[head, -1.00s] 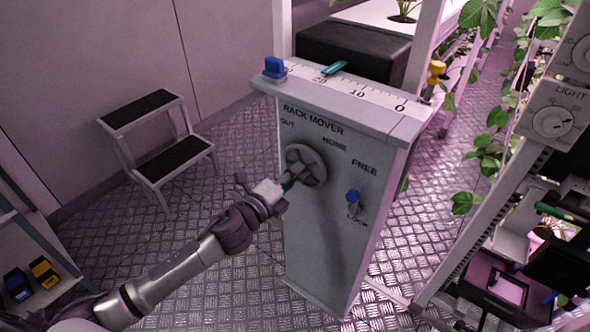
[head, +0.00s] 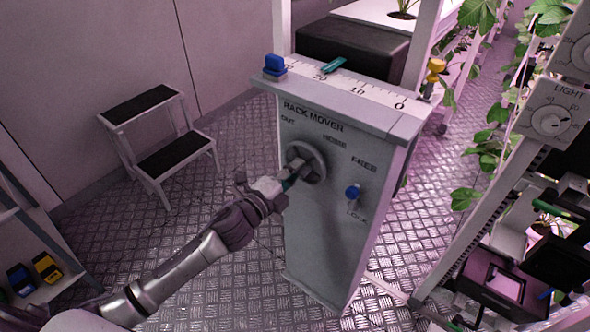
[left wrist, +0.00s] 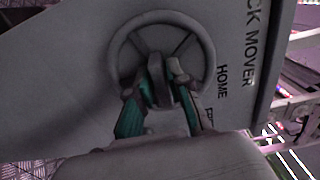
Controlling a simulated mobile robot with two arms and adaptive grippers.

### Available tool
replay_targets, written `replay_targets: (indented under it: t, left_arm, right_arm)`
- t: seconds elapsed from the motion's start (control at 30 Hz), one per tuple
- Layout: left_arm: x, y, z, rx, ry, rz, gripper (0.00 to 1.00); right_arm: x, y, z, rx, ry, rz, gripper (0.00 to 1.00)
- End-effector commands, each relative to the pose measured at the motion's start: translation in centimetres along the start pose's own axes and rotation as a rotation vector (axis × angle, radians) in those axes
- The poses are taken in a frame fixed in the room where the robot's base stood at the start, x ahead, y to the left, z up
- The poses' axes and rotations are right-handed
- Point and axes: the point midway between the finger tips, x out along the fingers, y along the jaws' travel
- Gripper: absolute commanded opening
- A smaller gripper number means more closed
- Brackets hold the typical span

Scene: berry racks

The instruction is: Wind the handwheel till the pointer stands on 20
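The grey handwheel (head: 318,158) is on the front of the rack mover cabinet (head: 325,240); its rim and spokes also show in the left wrist view (left wrist: 205,45). My left gripper (head: 292,179) is at the wheel's middle. In the left wrist view its two teal-padded fingers (left wrist: 167,88) close on the hub from both sides. The teal pointer (head: 334,65) lies across the white scale (head: 378,93) on the cabinet top, its near end at or very close to the 20 mark. My right gripper is out of view.
A blue block (head: 274,66) sits at the scale's left end and a yellow piece (head: 435,70) past the zero end. A blue-knobbed lever (head: 353,191) stands between FREE and LOCK. A step stool (head: 158,140) is at left; planted racks are at right.

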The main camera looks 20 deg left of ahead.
Motion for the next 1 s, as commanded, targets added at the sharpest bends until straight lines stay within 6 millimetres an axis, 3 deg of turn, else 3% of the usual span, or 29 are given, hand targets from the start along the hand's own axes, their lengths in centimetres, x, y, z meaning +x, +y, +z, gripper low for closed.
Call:
replay_targets:
  t: [0.1, 0.47, 1.0]
  left_arm:
    - [0.0, 0.0, 0.0, 0.001, 0.000, 0.000, 0.38]
    - [-0.6, 0.1, 0.0, 0.001, 0.000, 0.001, 0.38]
    - [-10.4, 0.1, 0.0, -0.001, 0.000, 0.003, 0.38]
  right_arm:
    - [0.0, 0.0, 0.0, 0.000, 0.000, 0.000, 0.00]
    - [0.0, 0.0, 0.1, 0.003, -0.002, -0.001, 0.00]
    - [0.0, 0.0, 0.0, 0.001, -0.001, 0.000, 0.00]
